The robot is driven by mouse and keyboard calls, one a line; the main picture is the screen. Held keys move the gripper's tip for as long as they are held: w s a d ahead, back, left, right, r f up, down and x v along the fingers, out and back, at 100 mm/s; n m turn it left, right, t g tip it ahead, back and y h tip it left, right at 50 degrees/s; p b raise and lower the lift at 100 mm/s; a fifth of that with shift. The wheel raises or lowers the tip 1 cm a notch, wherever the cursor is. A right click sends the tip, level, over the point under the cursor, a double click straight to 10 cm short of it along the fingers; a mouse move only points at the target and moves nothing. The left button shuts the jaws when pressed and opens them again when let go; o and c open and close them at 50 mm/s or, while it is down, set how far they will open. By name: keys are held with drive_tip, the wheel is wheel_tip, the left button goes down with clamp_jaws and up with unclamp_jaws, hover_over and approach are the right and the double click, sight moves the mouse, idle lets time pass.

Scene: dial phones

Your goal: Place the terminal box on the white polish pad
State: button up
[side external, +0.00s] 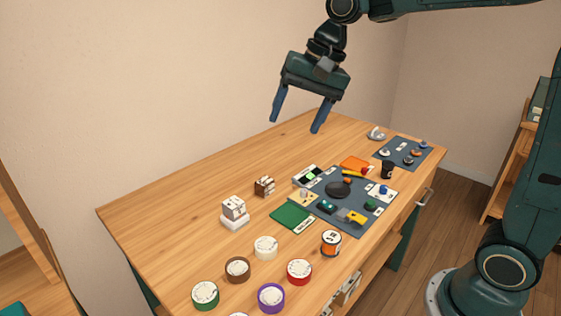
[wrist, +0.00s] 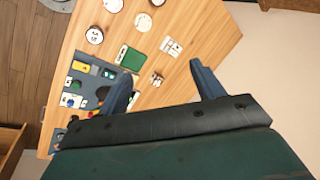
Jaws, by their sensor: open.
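A white block with dark marks (side external: 234,206) is at the table's left middle, directly above a white slab (side external: 235,222) in the side view. They look like the terminal box and the white polish pad, but I cannot be sure of the names, nor whether the block rests on the slab or stands behind it. The pair also shows small in the wrist view (wrist: 172,46). A brown-and-white block (side external: 264,186) stands apart behind them. My gripper (side external: 295,126) is open and empty, high above the back of the table. Its two blue fingers are spread in the wrist view (wrist: 160,68).
A green pad (side external: 292,217) lies beside a dark mat (side external: 358,192) crowded with small parts. Several round tins, such as the red one (side external: 299,272), stand at the near end. A second dark mat (side external: 404,154) is at the far right. The table's left back is clear.

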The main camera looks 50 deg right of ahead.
drive_tip(key=s+d+f+n+t+h, duration=0.1)
drive_tip(key=s+n, duration=0.3)
drive_tip(key=s, duration=0.7)
drive_tip(key=s+d+f+n+t+h, duration=0.1)
drive_tip(key=s+d+f+n, duration=0.2)
drive_tip(key=s, duration=0.7)
drive_tip(key=shift+s+n, duration=0.4)
drive_tip(key=shift+n, duration=0.2)
